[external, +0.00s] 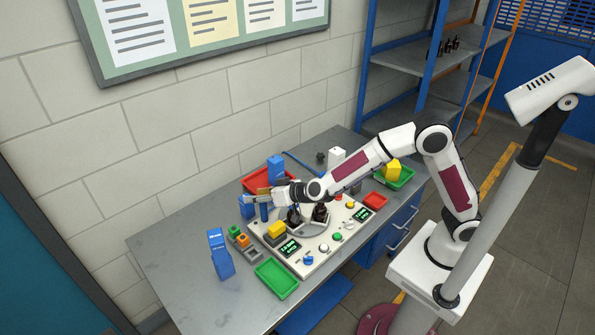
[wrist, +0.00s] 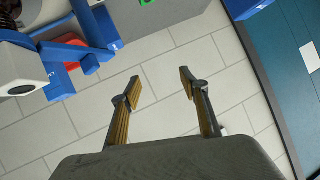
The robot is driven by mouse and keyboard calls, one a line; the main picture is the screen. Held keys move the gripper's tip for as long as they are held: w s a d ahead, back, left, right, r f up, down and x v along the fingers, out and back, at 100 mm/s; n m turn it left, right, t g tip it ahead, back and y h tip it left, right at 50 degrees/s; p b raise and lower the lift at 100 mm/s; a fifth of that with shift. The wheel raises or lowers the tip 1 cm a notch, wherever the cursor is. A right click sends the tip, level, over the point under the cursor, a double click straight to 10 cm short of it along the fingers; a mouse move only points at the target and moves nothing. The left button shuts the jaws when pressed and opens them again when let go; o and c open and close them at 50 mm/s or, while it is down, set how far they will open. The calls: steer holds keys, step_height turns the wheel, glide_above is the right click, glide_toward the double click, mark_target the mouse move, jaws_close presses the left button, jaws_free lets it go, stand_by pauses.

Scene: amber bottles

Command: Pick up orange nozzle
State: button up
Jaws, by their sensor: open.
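A small orange piece (external: 242,240), which looks like the orange nozzle, sits in a row between a green piece (external: 234,231) and a grey piece (external: 252,254) near the left part of the table. It is too small to make out its shape. My gripper (external: 254,196) is above the back of the white board, up and to the right of the orange piece and apart from it. In the wrist view my gripper (wrist: 160,82) is open, with nothing between its fingers. That view faces mostly the block wall, and I cannot make out the orange piece there.
The white board (external: 315,262) carries several knobs and parts. A red tray (external: 257,180) and blue parts are close to my gripper. The table's left end is bare.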

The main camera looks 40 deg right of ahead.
steer(key=t+h, duration=0.1)
steer(key=h, duration=0.1)
glide_above(244, 242)
steer(key=s+d, duration=0.2)
step_height(244, 242, down, 8)
steer(key=f, duration=0.1)
steer(key=s+f, duration=0.1)
steer(key=f, duration=0.1)
steer(key=s+a+f+h, duration=0.1)
steer(key=f, duration=0.1)
steer(key=s+a+f+h, duration=0.1)
steer(key=f, duration=0.1)
steer(key=shift+s+f+m+t, duration=0.3)
steer(key=shift+s, duration=0.1)
steer(key=shift+s+f, duration=0.25)
steer(key=shift+f, duration=0.2)
steer(key=shift+w, duration=0.1)
steer(key=shift+x, duration=1.2)
steer(key=shift+d+f, duration=0.1)
steer(key=shift+x, duration=2.6)
steer(key=shift+c, duration=0.3)
